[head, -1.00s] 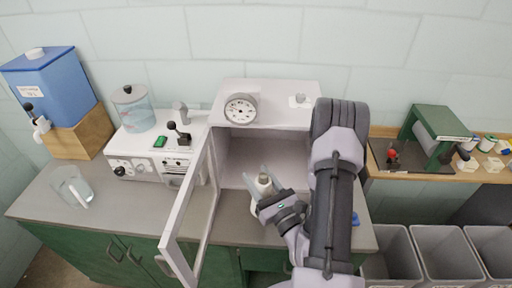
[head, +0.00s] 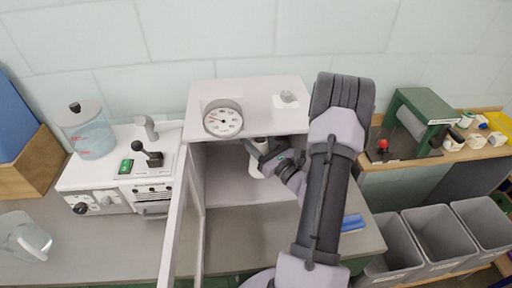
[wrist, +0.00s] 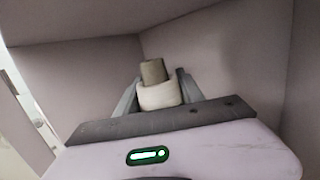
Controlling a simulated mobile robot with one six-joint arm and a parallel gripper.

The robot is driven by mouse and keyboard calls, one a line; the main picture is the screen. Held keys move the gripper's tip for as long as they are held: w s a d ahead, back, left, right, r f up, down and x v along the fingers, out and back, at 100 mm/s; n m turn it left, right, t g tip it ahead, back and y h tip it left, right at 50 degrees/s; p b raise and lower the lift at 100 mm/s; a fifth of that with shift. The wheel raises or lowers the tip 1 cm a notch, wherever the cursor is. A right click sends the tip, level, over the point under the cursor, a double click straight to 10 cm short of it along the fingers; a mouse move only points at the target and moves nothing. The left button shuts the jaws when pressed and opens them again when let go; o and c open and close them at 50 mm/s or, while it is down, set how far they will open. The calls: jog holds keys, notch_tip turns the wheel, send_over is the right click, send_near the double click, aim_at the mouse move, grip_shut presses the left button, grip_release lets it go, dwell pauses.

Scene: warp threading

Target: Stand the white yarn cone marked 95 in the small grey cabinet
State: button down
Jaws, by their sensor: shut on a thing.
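The small grey cabinet (head: 240,225) stands on the counter with its door (head: 178,225) swung open toward me. My gripper (head: 258,152) is inside the cabinet, under its top. It is shut on a white yarn cone (head: 257,168), which looks upright. In the wrist view the cone (wrist: 160,96) sits between the two fingers, with its brown core tip (wrist: 152,70) sticking up and the cabinet's inner walls around it. No number can be read on the cone. I cannot tell whether its base touches the cabinet floor.
A white machine (head: 120,180) stands left of the open door. A blue object (head: 351,222) lies on the counter at right. Grey bins (head: 440,238) stand at the far right.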

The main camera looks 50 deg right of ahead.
jog(key=shift+w+d+f+b, duration=0.15)
jog(key=shift+f+b, duration=0.15)
jog(key=shift+f, duration=0.3)
jog(key=shift+s+d+f+b, duration=0.1)
jog(key=shift+d+f+b, duration=0.15)
jog(key=shift+f, duration=0.35)
jog(key=shift+w+d+f+b, duration=0.1)
jog(key=shift+f+b, duration=0.25)
jog(key=shift+f, duration=0.45)
jog(key=c, duration=0.7)
grip_release()
jog(key=shift+r, duration=0.1)
jog(key=shift+r, duration=0.25)
jog(key=s, duration=0.4)
jog(key=s+a+f+p, duration=0.1)
jog(key=s, duration=0.3)
jog(key=s+f, duration=0.1)
jog(key=s, duration=0.3)
jog(key=shift+a, duration=0.2)
